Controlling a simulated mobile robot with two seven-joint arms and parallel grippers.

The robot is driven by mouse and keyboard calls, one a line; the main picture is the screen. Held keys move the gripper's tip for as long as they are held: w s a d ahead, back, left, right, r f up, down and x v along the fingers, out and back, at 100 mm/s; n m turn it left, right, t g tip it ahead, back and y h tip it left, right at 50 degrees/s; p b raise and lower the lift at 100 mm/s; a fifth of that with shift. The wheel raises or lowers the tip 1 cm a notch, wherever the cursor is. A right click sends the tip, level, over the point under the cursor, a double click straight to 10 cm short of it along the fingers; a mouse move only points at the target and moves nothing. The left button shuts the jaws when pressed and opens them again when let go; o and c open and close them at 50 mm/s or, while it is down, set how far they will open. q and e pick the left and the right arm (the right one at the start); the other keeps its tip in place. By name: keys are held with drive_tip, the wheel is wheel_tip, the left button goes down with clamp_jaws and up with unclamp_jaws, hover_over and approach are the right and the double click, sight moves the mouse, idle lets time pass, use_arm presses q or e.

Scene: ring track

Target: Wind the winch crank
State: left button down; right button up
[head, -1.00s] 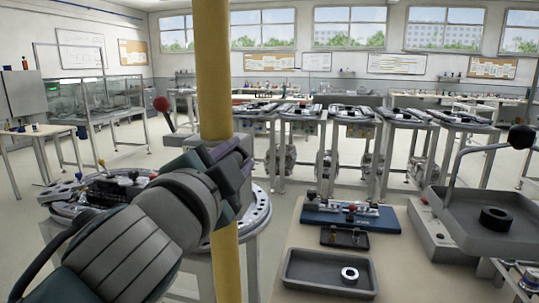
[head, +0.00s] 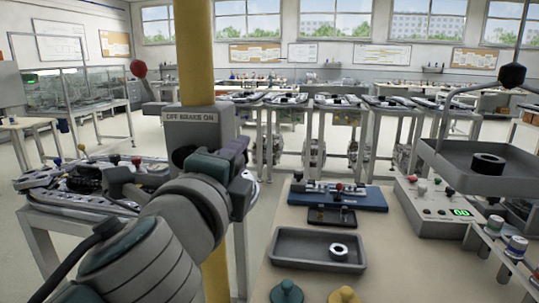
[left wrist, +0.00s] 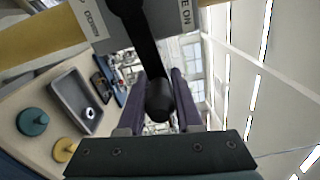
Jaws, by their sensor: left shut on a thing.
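The winch is a grey box (head: 203,122) labelled "OFF BRAKE ON" on a yellow post (head: 197,50). A lever with a red ball (head: 138,69) sticks up at its left. My left gripper (head: 238,160) is in front of the box, its purple fingers near the post. In the left wrist view the black crank arm (left wrist: 133,25) comes down from the winch to a dark round handle (left wrist: 160,103). The handle is between the fingers of my left gripper (left wrist: 166,85), which is shut on it. In the head view the gripper hides most of the crank. My right gripper is not in view.
A bench at the right holds a grey tray (head: 284,256) with a metal ring, a blue fixture (head: 365,200), a teal cone (head: 286,292) and a yellow cone (head: 344,297). A raised tray (head: 450,165) hangs at the right. A round track table (head: 70,204) stands at the left.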

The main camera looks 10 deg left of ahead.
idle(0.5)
use_arm(q)
drive_tip(key=c, duration=0.6)
unclamp_jaws()
drive_tip(key=s, duration=1)
drive_tip(key=shift+a, duration=0.2)
